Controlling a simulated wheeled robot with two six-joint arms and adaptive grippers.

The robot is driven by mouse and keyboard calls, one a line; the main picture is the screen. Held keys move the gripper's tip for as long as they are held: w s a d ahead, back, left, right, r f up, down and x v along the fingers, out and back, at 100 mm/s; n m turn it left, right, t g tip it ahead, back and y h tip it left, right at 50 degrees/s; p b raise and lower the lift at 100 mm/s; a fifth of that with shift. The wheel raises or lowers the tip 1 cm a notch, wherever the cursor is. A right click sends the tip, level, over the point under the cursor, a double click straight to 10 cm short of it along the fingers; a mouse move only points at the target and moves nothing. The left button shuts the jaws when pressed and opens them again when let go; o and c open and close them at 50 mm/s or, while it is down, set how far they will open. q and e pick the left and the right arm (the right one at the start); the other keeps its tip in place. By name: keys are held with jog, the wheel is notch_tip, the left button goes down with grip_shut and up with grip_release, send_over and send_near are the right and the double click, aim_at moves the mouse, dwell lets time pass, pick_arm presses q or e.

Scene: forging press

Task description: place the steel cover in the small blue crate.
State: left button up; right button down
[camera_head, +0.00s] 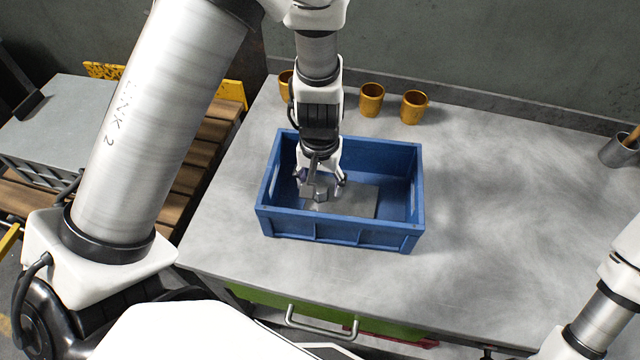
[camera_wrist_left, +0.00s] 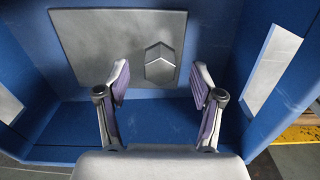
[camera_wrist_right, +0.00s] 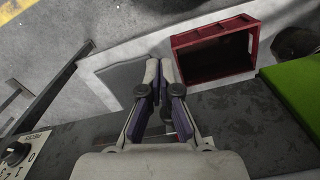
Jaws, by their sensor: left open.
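The steel cover (camera_head: 358,201) is a flat grey plate that appears to lie flat on the floor of the small blue crate (camera_head: 335,229). In the left wrist view the cover (camera_wrist_left: 95,45) shows a raised six-sided knob (camera_wrist_left: 160,64). My left gripper (camera_head: 321,183) reaches down inside the crate over the knob. In the left wrist view the left gripper (camera_wrist_left: 160,78) is open, its fingers apart on either side of the knob and not gripping it. My right gripper (camera_wrist_right: 160,72) is shut and empty, away from the crate; only its arm shows in the head view.
Orange cups (camera_head: 371,99) stand behind the crate on the grey table (camera_head: 500,230). A grey pot (camera_head: 619,150) is at the far right. The table right of the crate is clear. A red box (camera_wrist_right: 212,52) and a green surface (camera_wrist_right: 297,88) show in the right wrist view.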

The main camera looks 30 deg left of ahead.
pick_arm(q)
notch_tip(320, 180, up, 10)
jog(key=shift+p, duration=0.3)
